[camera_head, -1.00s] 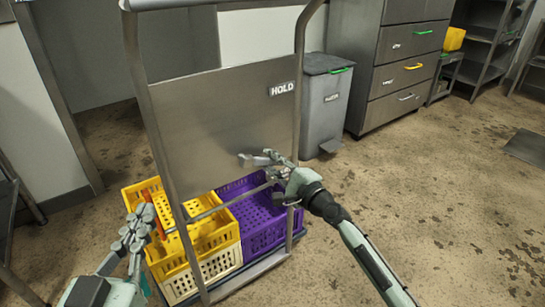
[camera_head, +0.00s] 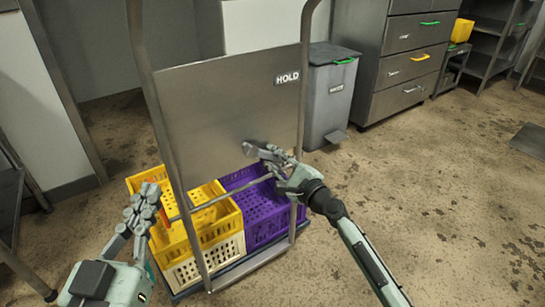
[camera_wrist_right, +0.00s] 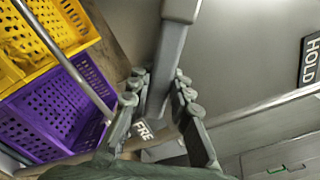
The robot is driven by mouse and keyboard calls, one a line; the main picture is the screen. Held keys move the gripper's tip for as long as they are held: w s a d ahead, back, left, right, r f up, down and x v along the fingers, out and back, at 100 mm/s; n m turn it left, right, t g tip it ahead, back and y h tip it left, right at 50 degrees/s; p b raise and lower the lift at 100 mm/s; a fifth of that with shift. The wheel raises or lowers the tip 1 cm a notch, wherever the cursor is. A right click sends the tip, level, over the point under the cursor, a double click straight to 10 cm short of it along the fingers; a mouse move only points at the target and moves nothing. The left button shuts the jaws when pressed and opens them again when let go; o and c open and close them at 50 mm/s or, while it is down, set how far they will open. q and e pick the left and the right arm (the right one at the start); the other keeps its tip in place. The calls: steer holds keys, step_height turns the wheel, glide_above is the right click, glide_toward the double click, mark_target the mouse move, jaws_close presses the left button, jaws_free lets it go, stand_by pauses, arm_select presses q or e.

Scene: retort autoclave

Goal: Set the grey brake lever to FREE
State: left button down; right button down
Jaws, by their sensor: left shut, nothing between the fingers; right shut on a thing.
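The grey brake lever (camera_wrist_right: 172,60) runs down from the top of the right wrist view, between the fingers of my right gripper (camera_wrist_right: 155,90), which is shut on it. A plate lettered "FRE" (camera_wrist_right: 143,130), its end hidden, shows beyond the lever's lower end between the fingers. The HOLD plate (camera_wrist_right: 312,58) is well off to the right; it also shows on the cart's steel panel (camera_head: 287,78) in the head view. There my right gripper (camera_head: 264,155) is at the panel's lower edge and covers most of the lever. My left gripper (camera_head: 147,195) is shut and empty beside the cart.
The cart carries a yellow crate (camera_head: 215,222), a cream crate (camera_head: 190,270) and a purple crate (camera_head: 262,222). Its upright tubes (camera_head: 165,150) stand close to both grippers. A grey bin (camera_head: 328,100) and drawers (camera_head: 400,70) stand behind.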

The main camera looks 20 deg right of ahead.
steer(key=c, duration=1.4)
jaws_free()
steer(key=shift+o, duration=0.2)
steer(key=v, duration=1.2)
